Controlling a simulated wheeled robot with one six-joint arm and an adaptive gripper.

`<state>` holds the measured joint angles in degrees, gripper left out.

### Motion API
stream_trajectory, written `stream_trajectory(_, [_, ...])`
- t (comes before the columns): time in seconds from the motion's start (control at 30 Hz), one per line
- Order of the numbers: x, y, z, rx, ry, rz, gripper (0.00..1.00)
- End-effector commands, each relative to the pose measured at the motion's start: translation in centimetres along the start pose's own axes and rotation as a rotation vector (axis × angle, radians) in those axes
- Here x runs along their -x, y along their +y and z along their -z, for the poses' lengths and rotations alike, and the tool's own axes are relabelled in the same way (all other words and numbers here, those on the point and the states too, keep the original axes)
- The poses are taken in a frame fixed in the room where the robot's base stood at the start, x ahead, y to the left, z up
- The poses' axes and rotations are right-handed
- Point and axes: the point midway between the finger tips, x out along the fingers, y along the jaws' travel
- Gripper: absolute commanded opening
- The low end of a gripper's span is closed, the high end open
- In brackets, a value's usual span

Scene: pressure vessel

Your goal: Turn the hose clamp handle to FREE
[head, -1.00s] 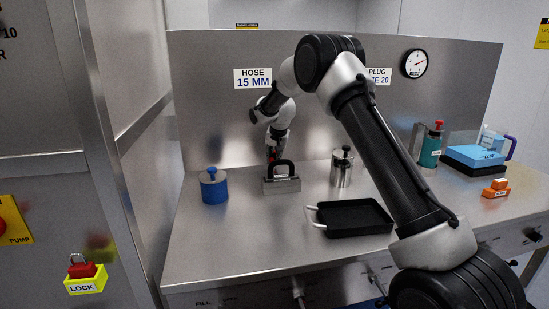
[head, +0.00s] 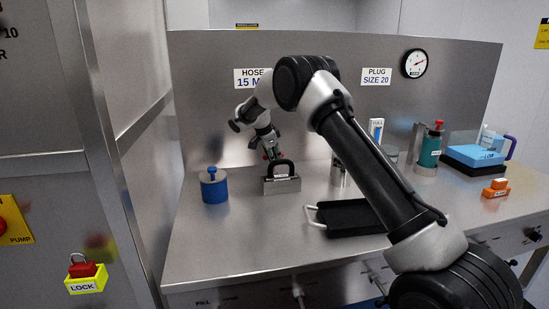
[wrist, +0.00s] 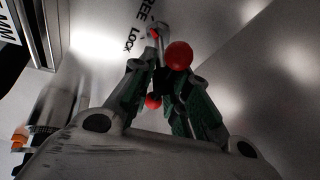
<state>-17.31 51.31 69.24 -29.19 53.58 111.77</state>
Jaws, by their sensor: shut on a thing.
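The hose clamp handle (wrist: 179,55) shows a red ball end in the wrist view, beside the printed words FREE, partly cut off, and LOCK on the metal panel. My gripper (wrist: 162,72) is shut on the handle, its green-padded fingers on either side of it. More red shows lower between the fingers and by a small pale metal part near the words. I cannot tell which word the handle points to. In the head view my gripper (head: 271,154) is near the back panel, tilted, below the HOSE 15 MM sign (head: 249,78). The handle is mostly hidden there.
A grey block with a black arched handle (head: 281,186) stands just in front of my gripper. A blue pot (head: 214,187) is to its left. A metal canister (head: 338,176) and a black tray (head: 340,230) are to the right, partly behind my arm. The front left counter is clear.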

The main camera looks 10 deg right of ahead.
Motion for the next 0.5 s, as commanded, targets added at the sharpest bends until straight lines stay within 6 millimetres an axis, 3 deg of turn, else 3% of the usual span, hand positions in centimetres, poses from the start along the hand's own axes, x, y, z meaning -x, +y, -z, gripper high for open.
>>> stream_trajectory(0.03, [0.40,-0.67,-0.24,-0.031,0.003,0.007,0.00])
stream_trajectory(0.5, [0.41,-0.60,-0.06,-0.223,0.042,-0.072,0.00])
